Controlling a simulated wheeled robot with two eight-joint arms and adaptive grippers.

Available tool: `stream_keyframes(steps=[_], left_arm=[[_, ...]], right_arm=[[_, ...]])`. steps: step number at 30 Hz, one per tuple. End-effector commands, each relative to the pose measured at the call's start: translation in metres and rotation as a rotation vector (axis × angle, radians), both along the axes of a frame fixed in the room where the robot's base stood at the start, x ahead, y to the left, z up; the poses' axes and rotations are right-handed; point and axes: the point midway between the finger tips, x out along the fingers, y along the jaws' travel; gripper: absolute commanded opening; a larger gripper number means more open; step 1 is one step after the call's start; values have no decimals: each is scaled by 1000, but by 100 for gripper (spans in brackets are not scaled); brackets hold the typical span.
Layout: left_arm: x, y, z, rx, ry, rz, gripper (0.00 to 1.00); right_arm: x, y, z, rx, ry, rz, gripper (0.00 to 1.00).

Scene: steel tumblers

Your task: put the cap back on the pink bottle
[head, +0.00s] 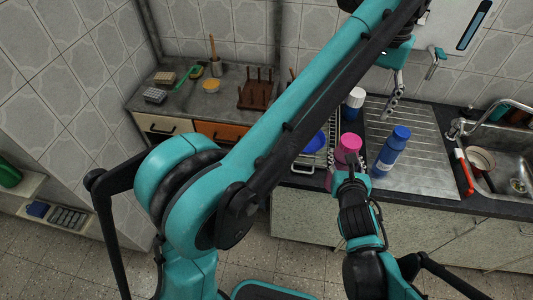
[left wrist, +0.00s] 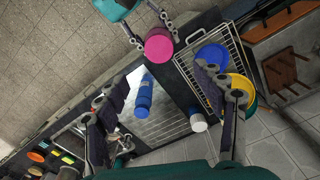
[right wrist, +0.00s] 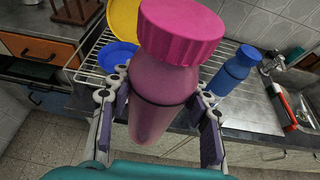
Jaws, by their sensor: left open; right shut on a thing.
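The pink bottle (right wrist: 160,105) is held upright, slightly tilted, in my right gripper (right wrist: 156,98); its fingers press on both sides of the body. A bright pink cap (right wrist: 180,32) sits on the bottle's top; I cannot tell whether it is screwed tight. The cap also shows in the head view (head: 350,142) and from above in the left wrist view (left wrist: 158,45). My left gripper (head: 393,98) is open and empty above the counter, beyond the bottle; its fingers spread wide in the left wrist view (left wrist: 170,100).
A blue bottle (head: 393,150) stands on the steel drainboard (head: 425,165), right of the pink one. A wire rack (right wrist: 92,65) with blue and yellow dishes is left. The sink (head: 505,165) is far right.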

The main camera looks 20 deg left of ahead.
Motion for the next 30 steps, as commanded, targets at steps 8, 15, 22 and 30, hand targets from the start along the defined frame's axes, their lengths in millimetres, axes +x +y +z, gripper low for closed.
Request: stream_keyframes(steps=[8, 15, 22, 30], left_arm=[[-5, 55, -16, -44, -96, 60, 69], [-32, 129, -60, -90, -250, 143, 69], [-74, 192, -122, -110, -403, 219, 69], [-123, 241, -197, -105, -557, 288, 69]], right_arm=[[0, 0, 1, 0, -1, 1, 0], [0, 0, 0, 0, -1, 1, 0], [0, 0, 0, 0, -1, 1, 0], [0, 0, 1, 0, -1, 0, 0]])
